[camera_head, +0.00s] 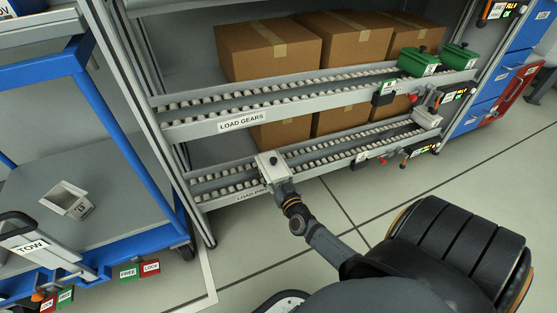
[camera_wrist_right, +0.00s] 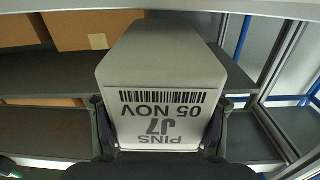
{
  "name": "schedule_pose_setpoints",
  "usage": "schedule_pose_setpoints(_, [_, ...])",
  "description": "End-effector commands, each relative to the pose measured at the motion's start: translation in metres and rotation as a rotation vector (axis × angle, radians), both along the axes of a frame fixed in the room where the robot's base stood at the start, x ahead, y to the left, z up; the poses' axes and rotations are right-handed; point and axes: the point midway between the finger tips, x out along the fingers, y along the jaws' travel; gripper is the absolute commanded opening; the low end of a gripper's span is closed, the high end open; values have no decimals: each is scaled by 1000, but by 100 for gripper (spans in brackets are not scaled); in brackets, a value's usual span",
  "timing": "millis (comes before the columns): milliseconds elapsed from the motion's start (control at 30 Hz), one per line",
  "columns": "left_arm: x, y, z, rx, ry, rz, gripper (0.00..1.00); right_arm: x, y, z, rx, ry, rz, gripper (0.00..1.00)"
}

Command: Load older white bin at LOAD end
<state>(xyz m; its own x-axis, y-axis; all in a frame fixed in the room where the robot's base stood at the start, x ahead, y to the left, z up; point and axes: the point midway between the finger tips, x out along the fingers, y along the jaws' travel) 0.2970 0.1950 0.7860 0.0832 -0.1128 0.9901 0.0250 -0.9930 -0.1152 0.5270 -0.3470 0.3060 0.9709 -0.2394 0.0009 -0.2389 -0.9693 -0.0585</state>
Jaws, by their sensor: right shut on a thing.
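A white bin (camera_head: 268,160) is in my right gripper (camera_head: 281,182), over the left end of the lower roller lane (camera_head: 215,186), where a partly covered label begins LOAD. I cannot tell if it touches the rollers. In the right wrist view my fingers (camera_wrist_right: 158,128) close on both sides of the bin (camera_wrist_right: 160,75); its label, upside down, reads PINS J7 05 NOV. A second white bin (camera_head: 66,203) sits tilted in the picture on the blue cart's deck; its date is unreadable. A pale bin (camera_head: 427,117) stands at the lower lane's right end. My left gripper is not in view.
The upper lane, marked LOAD GEARS (camera_head: 241,122), holds green bins (camera_head: 418,62) at its right end. Cardboard boxes (camera_head: 268,47) stand behind both lanes. The blue cart (camera_head: 125,125) is at the left. The floor (camera_head: 335,205) in front of the rack is clear apart from my arm.

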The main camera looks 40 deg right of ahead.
Motion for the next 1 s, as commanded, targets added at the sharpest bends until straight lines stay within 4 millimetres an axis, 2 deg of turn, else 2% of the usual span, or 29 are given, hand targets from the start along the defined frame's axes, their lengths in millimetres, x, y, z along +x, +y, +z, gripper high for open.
schedule_pose_setpoints(600, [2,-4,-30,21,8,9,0,78,-19,0,1,-6,-1,0])
schedule_pose_setpoints(733, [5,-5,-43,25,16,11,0,76,-17,-17,0,-3,-1,0])
schedule_pose_setpoints(1000, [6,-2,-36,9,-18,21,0,76,-17,-26,1,-5,-1,0])
